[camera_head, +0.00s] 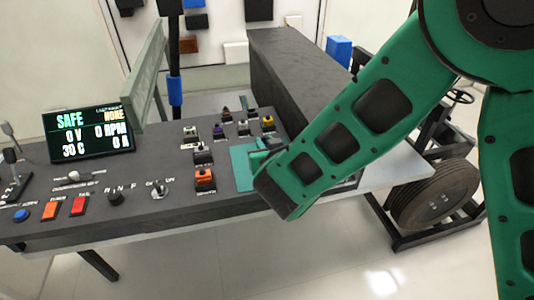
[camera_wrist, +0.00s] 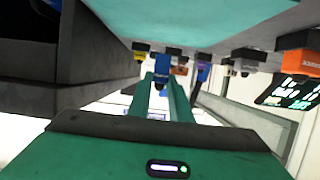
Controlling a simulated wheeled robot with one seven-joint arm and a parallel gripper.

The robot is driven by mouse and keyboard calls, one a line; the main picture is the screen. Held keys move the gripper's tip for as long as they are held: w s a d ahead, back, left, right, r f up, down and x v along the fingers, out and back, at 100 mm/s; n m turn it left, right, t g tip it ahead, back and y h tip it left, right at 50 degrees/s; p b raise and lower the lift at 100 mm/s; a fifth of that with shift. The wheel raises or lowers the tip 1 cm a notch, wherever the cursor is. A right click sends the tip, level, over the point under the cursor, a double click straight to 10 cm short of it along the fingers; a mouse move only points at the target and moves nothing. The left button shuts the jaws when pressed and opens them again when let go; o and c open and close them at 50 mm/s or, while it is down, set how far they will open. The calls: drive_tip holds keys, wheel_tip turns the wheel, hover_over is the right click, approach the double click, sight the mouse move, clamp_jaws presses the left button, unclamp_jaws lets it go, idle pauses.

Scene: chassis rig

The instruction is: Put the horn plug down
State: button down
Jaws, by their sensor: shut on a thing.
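My gripper (camera_wrist: 164,82) shows in the wrist view with its two teal fingers close together. They are shut on a small blue plug (camera_wrist: 162,70), which I take to be the horn plug; no label is readable on it. The teal mat (camera_wrist: 200,18) fills the top of the wrist view, close to the fingers. In the head view, the mat (camera_head: 241,170) lies on the dark bench, with my arm over its right part. There the gripper is mostly hidden behind my forearm, and I cannot make out the held plug or whether it touches the mat.
Several coloured plugs stand in sockets left of and behind the mat, including an orange one (camera_head: 204,177) and a yellow one (camera_head: 268,122). A display (camera_head: 88,132) reads SAFE. A long dark box (camera_head: 300,75) stands behind the mat. A wheel (camera_head: 435,195) is at the right.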

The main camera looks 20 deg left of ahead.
drive_tip(key=shift+w+d+f, duration=0.1)
drive_tip(key=shift+w+f, duration=0.05)
drive_tip(key=shift+f, duration=1.9)
drive_tip(key=shift+f, duration=0.15)
drive_tip(key=c, duration=1.6)
unclamp_jaws()
drive_tip(key=v, duration=1.2)
drive_tip(key=shift+w, duration=0.1)
